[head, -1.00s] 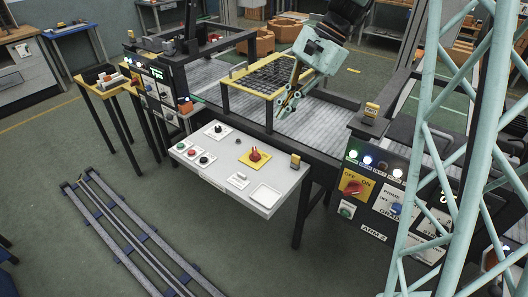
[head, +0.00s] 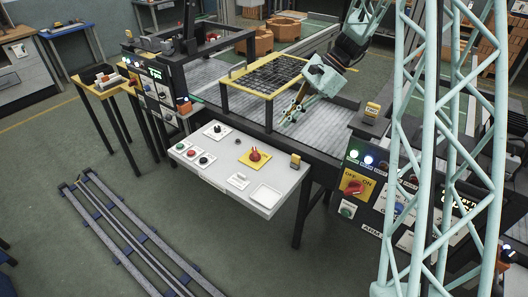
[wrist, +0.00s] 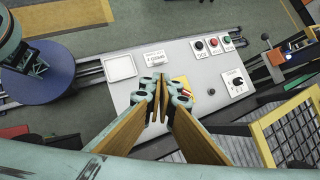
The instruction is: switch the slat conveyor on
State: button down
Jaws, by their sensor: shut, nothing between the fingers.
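A grey ribbed conveyor belt (head: 222,82) runs behind a white control desk (head: 218,178). The desk carries a red knob on a yellow plate (head: 255,155), a black rotary dial (head: 216,130) and green, red and black buttons. On a dark panel at the right, a red OFF/ON rotary switch (head: 354,187) sits on a yellow plate above a green button (head: 348,209). My gripper (head: 286,118) is shut and empty, over the belt beyond the desk's back edge. In the wrist view, my gripper (wrist: 164,86) partly hides the red knob (wrist: 184,92). I cannot tell which control belongs to the slat conveyor.
A yellow-framed mesh guard (head: 263,77) stands over the belt, close to my gripper's left. Another control panel (head: 152,86) is at the left. Rails (head: 128,235) lie on the floor, front left.

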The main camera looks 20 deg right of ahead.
jog(key=w+d+f+m, duration=0.2)
jog(key=w+d+f, duration=0.1)
jog(key=f, duration=0.4)
jog(key=w+d+f+m+t+y, duration=0.1)
jog(key=w+d+f+m, duration=0.1)
jog(key=f, duration=0.4)
jog(key=shift+w+d+f+y, duration=0.3)
jog(key=shift+w+d+f, duration=0.15)
jog(key=shift+w, duration=0.5)
jog(key=shift+a, duration=0.1)
jog(key=b, duration=0.1)
send_near(259, 159)
notch_tip(259, 159, down, 3)
jog(key=shift+w+a+r, duration=0.15)
jog(key=shift+r, duration=0.05)
jog(key=a, duration=0.2)
jog(key=shift+w+a+f, duration=0.15)
jog(key=shift+w+a, duration=0.05)
jog(key=shift+a, duration=0.2)
jog(key=shift+w+a, duration=0.2)
jog(key=shift+a, duration=0.6)
jog(key=shift+s+d+b, duration=0.1)
jog(key=shift+s+b, duration=0.05)
jog(key=shift+b, duration=0.3)
jog(key=shift+m+t, duration=0.3)
